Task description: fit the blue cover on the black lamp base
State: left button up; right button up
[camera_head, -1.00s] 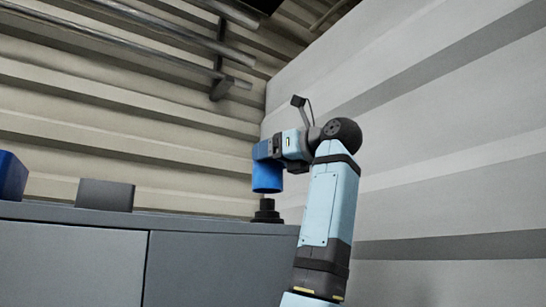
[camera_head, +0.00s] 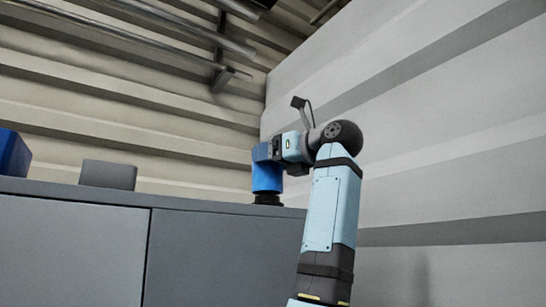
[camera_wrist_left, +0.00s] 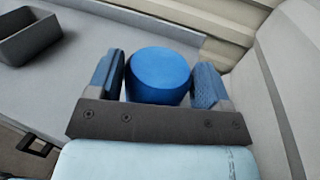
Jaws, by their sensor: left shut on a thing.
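The blue cover (camera_head: 266,179) is upright above the right end of the grey counter, held by my left gripper (camera_head: 264,153). It sits down over the black lamp base (camera_head: 267,201), whose lowest part alone shows below the cover's rim; I cannot tell whether the cover is fully seated. In the left wrist view, the round top of the blue cover (camera_wrist_left: 160,72) lies between the two blue finger pads, and the base is hidden beneath it. My right gripper is in neither view.
The grey counter (camera_head: 200,214) carries a small grey bin (camera_head: 108,174) and a blue box (camera_head: 12,153) to the left. The counter between the grey bin and the cover is clear. A pale wall (camera_head: 440,120) stands close on the right.

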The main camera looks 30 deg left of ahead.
pick_arm(q)
jog(key=shift+f+b, duration=0.45)
jog(key=shift+f, duration=0.4)
jog(key=o, duration=0.9)
jog(key=shift+o, duration=0.2)
jog(key=s+d+b, duration=0.1)
jog(key=d+b, duration=0.1)
jog(key=d, duration=1.2)
jog(key=shift+s, duration=0.25)
